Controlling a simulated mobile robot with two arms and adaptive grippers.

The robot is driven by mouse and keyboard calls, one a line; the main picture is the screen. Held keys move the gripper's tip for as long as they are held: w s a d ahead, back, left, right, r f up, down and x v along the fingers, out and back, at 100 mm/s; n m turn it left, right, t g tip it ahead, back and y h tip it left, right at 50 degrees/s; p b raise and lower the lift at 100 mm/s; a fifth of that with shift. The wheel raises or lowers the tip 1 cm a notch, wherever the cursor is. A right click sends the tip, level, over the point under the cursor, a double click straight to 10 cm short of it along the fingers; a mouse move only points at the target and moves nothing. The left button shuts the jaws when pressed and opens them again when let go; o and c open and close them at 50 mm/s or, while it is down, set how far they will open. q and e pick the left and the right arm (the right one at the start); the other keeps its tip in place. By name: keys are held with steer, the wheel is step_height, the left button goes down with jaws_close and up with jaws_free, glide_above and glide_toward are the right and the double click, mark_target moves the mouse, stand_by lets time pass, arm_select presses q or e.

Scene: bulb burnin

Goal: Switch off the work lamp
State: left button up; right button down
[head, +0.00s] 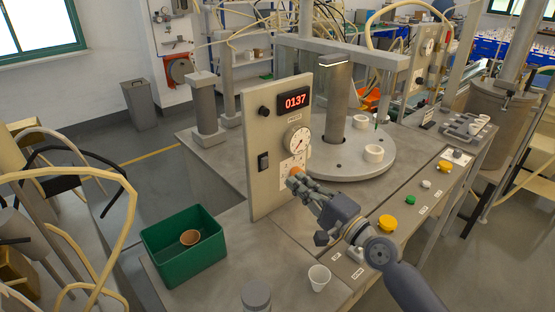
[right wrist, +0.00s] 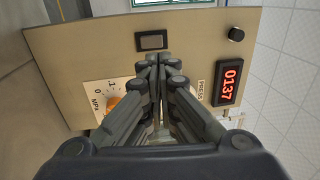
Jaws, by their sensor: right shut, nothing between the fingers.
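A beige control panel (head: 262,190) stands upright on the grey bench. It carries a dark rocker switch (head: 263,161), which also shows in the right wrist view (right wrist: 152,40). A pale bright strip (head: 333,61) shows at the top of the dark column behind the panel; I cannot tell whether this is the work lamp. My right gripper (head: 294,181) is shut and empty in front of the panel, near an orange knob (head: 297,171). In the right wrist view its fingertips (right wrist: 160,62) appear just below the switch; contact cannot be told. My left gripper is out of view.
The panel also has a red display (head: 295,101) reading 0137, a black knob (head: 264,111) and a gauge (head: 298,141). Yellow (head: 387,222) and green buttons (head: 410,200) line the bench's right edge.

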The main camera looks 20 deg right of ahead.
mark_target(267, 156)
steer(key=p+x, duration=0.1)
steer(key=x, duration=0.6)
steer(key=shift+w+p, duration=0.25)
steer(key=shift+p, duration=0.05)
steer(key=shift+w+a, duration=0.25)
steer(key=shift+w, duration=0.25)
steer(key=shift+r, duration=0.1)
steer(key=p, duration=0.2)
steer(key=shift+w+r+p, duration=0.15)
steer(key=shift+r+p, duration=0.2)
steer(key=shift+p, duration=0.05)
steer(key=shift+f+g, duration=0.25)
steer(key=shift+g, duration=0.05)
